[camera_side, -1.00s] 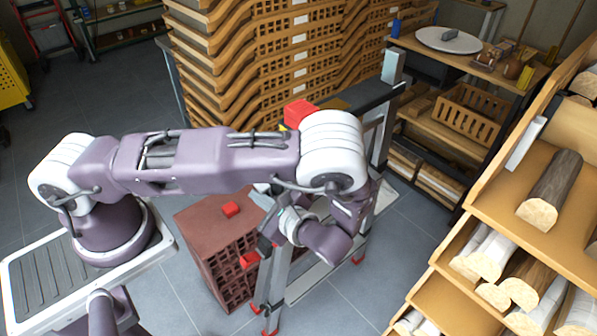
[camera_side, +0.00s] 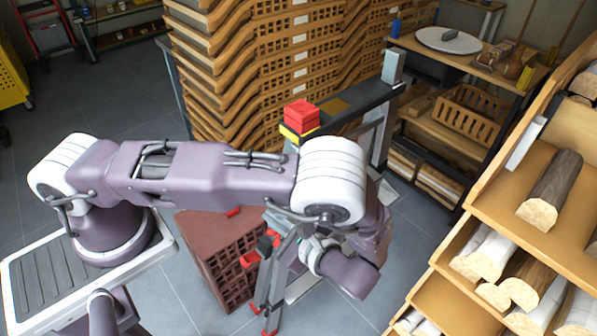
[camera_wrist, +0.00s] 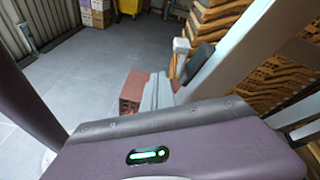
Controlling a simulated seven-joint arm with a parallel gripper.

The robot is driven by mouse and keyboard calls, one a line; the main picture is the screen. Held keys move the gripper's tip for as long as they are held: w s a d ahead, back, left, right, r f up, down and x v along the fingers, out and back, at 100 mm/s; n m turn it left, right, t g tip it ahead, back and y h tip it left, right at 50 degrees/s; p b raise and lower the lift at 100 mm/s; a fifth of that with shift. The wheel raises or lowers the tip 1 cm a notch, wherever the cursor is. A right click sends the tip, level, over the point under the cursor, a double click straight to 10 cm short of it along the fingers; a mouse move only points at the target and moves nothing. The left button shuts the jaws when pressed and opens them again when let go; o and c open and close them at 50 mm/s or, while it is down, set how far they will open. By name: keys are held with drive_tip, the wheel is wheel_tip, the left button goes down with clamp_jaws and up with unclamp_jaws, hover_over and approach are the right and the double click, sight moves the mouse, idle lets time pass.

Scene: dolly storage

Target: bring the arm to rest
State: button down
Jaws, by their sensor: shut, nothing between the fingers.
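My arm reaches across the middle of the side view, its elbow bent down over a grey metal frame with red end caps. My wrist (camera_side: 345,272) hangs low in front of this frame, below the elbow. I cannot make out the fingers of my gripper in the side view; they are hidden behind my wrist or the frame. In the wrist view, a purple part of my arm (camera_wrist: 185,145) with a lit green strip fills the foreground, and no fingers show there. No held object is visible.
A red-brown crate (camera_side: 207,262) stands left of my wrist, a red block (camera_side: 233,212) on it partly hidden. Red blocks (camera_side: 301,113) sit on a yellow one on the frame's dark beam (camera_side: 355,112). Stacked wooden crates (camera_side: 280,50) stand behind; a log rack (camera_side: 485,205) is at right.

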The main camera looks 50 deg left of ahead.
drive_tip(key=s+r+n+h, duration=0.2)
drive_tip(key=r+n+h, duration=0.15)
drive_tip(key=r, duration=0.45)
drive_tip(key=s+a+r+n+h, duration=0.1)
drive_tip(key=s+r+n+h, duration=0.15)
drive_tip(key=r+h, duration=0.45)
drive_tip(key=s+r+n+h, duration=0.1)
drive_tip(key=r+n+h, duration=0.15)
drive_tip(key=r, duration=0.75)
drive_tip(key=s+r+n+t+h, duration=0.1)
drive_tip(key=s+r+n+t, duration=0.3)
drive_tip(key=s+t, duration=0.1)
drive_tip(key=shift+s+a+r+t+h, duration=0.3)
drive_tip(key=shift+s+r, duration=0.1)
drive_tip(key=shift+s, duration=0.4)
